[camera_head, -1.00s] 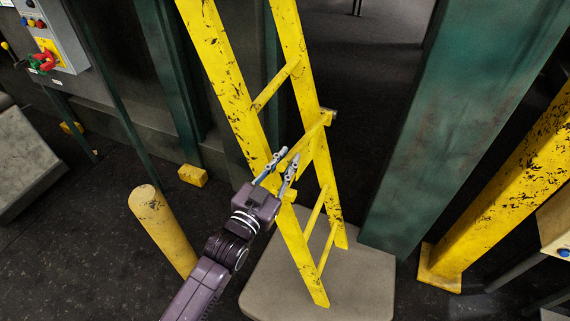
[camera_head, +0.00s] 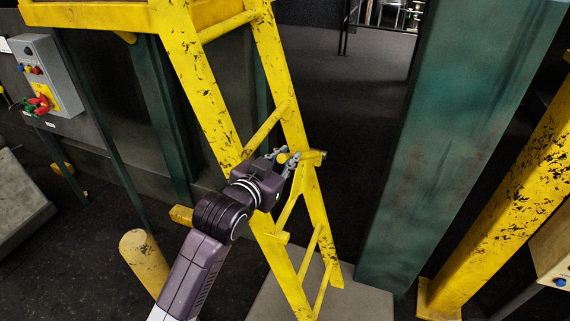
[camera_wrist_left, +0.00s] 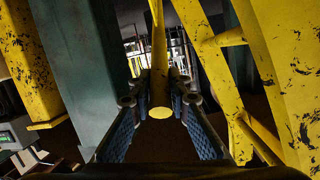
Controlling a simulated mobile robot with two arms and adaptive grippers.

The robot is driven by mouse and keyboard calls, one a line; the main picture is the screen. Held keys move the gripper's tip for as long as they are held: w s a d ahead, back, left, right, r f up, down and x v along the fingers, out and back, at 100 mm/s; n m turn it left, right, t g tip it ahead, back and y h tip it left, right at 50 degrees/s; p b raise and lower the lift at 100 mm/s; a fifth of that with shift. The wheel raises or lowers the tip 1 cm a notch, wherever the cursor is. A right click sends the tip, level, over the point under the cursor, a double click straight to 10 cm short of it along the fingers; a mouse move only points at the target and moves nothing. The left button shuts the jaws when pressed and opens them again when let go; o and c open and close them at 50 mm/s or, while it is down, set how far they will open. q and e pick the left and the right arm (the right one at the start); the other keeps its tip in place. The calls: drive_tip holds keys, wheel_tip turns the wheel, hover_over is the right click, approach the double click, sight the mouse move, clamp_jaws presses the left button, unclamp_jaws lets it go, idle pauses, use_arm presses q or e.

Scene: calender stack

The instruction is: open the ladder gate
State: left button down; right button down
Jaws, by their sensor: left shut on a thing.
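The yellow ladder (camera_head: 206,88) stands in the middle of the head view, with scuffed side rails and rungs. Its gate bar (camera_head: 284,157) looks short there and meets the right rail at a bracket (camera_head: 316,157). My left gripper (camera_head: 285,156) is shut on the gate bar, near the right rail; the arm hides part of the left rail. In the left wrist view, the round end of the gate bar (camera_wrist_left: 160,111) sits between the two fingers. My right gripper is not in view.
A green column (camera_head: 440,150) stands right of the ladder, with a yellow post (camera_head: 500,200) beyond. A yellow bollard (camera_head: 145,260) stands left of my arm. A grey control box (camera_head: 45,75) is at far left. A grey slab (camera_head: 350,300) lies under the ladder.

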use_arm(q)
drive_tip(key=shift+r, duration=0.1)
idle(0.3)
drive_tip(key=c, duration=1.8)
unclamp_jaws()
drive_tip(key=shift+w, duration=0.1)
drive_tip(key=v, duration=1.2)
drive_tip(key=shift+c, duration=0.2)
